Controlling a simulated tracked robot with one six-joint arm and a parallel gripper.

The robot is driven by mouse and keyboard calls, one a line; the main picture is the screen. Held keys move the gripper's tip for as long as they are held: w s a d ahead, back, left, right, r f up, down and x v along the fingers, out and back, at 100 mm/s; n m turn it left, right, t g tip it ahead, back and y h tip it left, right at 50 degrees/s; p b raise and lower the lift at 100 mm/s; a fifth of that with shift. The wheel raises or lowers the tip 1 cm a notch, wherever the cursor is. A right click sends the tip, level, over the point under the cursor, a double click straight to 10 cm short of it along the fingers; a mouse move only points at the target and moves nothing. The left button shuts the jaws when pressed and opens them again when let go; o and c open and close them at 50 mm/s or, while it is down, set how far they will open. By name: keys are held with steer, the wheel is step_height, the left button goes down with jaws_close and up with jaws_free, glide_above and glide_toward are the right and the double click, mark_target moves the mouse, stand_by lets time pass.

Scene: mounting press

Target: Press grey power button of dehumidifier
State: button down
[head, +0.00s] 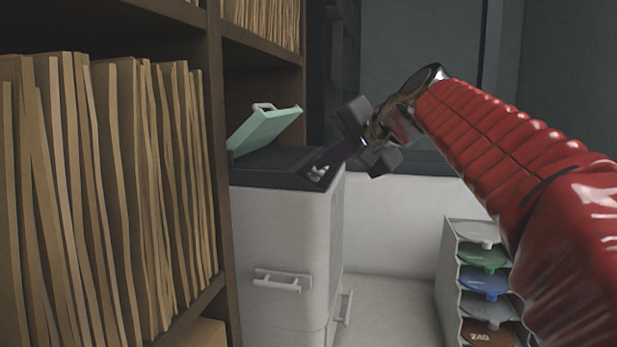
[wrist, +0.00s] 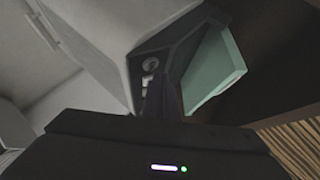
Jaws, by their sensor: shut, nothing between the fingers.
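The dehumidifier is a white box (head: 280,235) with a dark top panel and a raised mint-green lid (head: 268,129). It also shows tilted in the wrist view (wrist: 105,50). Small light grey controls (head: 318,173) sit at the panel's front right corner. In the wrist view they are a round one (wrist: 150,65) and a paler one (wrist: 148,84); which is the power button I cannot tell. My gripper (head: 326,162) is shut and empty, its dark fingers pointing down left to these controls. In the wrist view the fingers (wrist: 162,97) partly cover the panel; contact cannot be told.
A wooden shelf with upright brown folders (head: 110,180) stands close on the left. A white rack with coloured discs (head: 484,282) stands at the lower right, beside my red arm. The floor between the box and the rack is clear.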

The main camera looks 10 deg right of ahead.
steer(key=shift+w+a+f, duration=0.2)
steer(key=shift+a+f, duration=0.15)
steer(key=shift+f, duration=0.3)
stand_by(1.2)
steer(key=shift+r, duration=0.1)
steer(key=shift+s+d+r, duration=0.15)
steer(key=shift+d+r, duration=0.2)
steer(key=shift+r, duration=0.25)
steer(key=shift+r, duration=0.1)
steer(key=r, duration=0.1)
steer(key=d+r, duration=0.1)
steer(key=r, duration=0.1)
steer(key=d+r, duration=0.1)
steer(key=shift+s+r, duration=0.2)
steer(key=shift+s, duration=0.2)
stand_by(0.7)
